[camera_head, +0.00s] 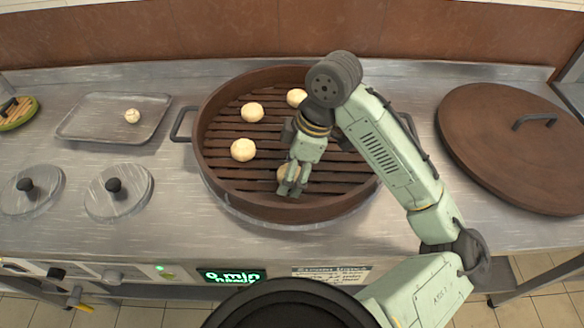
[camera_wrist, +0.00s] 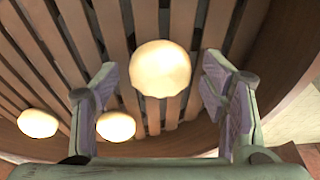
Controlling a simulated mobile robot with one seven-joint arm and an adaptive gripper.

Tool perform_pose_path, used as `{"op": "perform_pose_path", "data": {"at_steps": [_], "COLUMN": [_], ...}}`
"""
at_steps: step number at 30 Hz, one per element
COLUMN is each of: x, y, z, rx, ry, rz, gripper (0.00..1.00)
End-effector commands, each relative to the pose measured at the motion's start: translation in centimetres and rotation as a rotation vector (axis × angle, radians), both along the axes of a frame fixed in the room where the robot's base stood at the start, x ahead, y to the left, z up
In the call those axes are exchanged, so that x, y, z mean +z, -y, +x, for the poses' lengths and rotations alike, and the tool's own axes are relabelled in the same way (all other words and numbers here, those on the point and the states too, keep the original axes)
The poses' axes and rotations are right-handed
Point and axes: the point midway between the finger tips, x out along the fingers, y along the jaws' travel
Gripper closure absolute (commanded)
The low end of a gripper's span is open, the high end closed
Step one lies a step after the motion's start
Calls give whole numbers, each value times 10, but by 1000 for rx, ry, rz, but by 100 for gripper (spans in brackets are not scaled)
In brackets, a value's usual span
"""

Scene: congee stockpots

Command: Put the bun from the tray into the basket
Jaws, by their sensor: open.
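The metal tray (camera_head: 85,130) lies at the left of the counter with one pale bun (camera_head: 132,116) near its right side. The basket (camera_head: 225,185) is a round brown steamer with a slatted floor, in the middle of the counter. Several buns sit on its slats. My gripper (camera_head: 289,190) is low inside the basket, near the front. It is open, with a basket bun (camera_wrist: 160,68) showing between its two fingers in the wrist view. That bun is partly hidden by the gripper in the head view. I cannot tell whether the fingers touch it.
In the basket, one bun (camera_head: 243,150) is at left, another (camera_head: 252,112) behind it, another (camera_head: 296,97) at the back. A big brown lid (camera_head: 500,150) lies at right. Two small knobbed lids, one of them here (camera_head: 118,190), sit at front left. The basket's raised rim surrounds my gripper.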

Motion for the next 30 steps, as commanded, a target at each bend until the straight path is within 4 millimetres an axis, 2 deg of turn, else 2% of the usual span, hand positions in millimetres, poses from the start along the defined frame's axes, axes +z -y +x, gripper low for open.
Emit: {"op": "perform_pose_path", "data": {"at_steps": [5, 7, 15, 21, 25, 30], "x": [8, 16, 73, 105, 116, 119], "y": [1, 4, 20, 29, 31, 32], "z": [0, 1, 0, -1, -2, -2], "rx": [-1, -1, -2, -2, 0, 0], "ry": [1, 2, 3, 0, 0, 0], "rz": [-1, -1, -4, -2, -1, 0], "gripper": [34, 34, 34, 34, 34, 34]}}
